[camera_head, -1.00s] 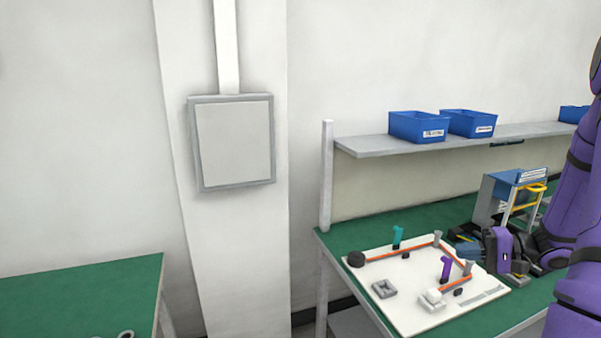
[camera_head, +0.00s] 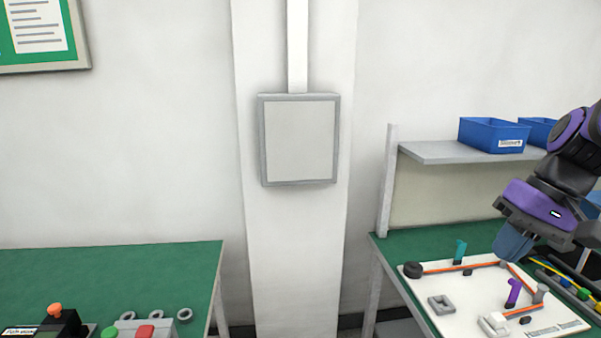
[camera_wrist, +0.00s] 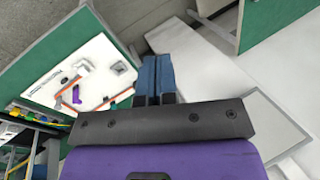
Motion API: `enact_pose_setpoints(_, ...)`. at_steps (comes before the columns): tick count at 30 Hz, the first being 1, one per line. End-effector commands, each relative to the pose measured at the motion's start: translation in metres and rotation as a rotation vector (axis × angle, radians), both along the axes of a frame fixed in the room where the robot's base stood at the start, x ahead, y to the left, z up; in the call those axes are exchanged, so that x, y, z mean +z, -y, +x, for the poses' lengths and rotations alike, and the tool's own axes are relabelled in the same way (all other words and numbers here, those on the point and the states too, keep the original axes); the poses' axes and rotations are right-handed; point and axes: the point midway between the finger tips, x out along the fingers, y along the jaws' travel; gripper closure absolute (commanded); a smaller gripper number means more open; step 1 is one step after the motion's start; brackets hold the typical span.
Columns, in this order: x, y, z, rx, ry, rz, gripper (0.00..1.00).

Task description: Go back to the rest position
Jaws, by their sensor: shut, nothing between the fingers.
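My gripper (camera_head: 511,247) hangs in the air above the right green table at the right of the head view. Its blue fingers are together with nothing between them. The wrist view shows the same shut fingers (camera_wrist: 156,75) from behind, pointing past the table edge. Below and in front of the gripper lies the white board (camera_head: 465,292) with an orange belt, a teal piece (camera_head: 460,250) and a purple piece (camera_head: 513,292). The board also shows at the left of the wrist view (camera_wrist: 100,55), apart from the fingers.
Blue bins (camera_head: 493,136) stand on a grey shelf (camera_head: 440,152) behind the right table. Tools lie beside the board. A gap separates the tables.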

Motion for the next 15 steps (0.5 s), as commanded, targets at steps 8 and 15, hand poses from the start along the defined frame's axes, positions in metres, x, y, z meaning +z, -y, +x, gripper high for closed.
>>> enact_pose_setpoints(8,0.033,-0.022,-0.037,0.041,0.168,-0.237,1.0)
enact_pose_setpoints(15,0.056,-0.029,-0.062,0.042,0.343,-0.365,1.0)
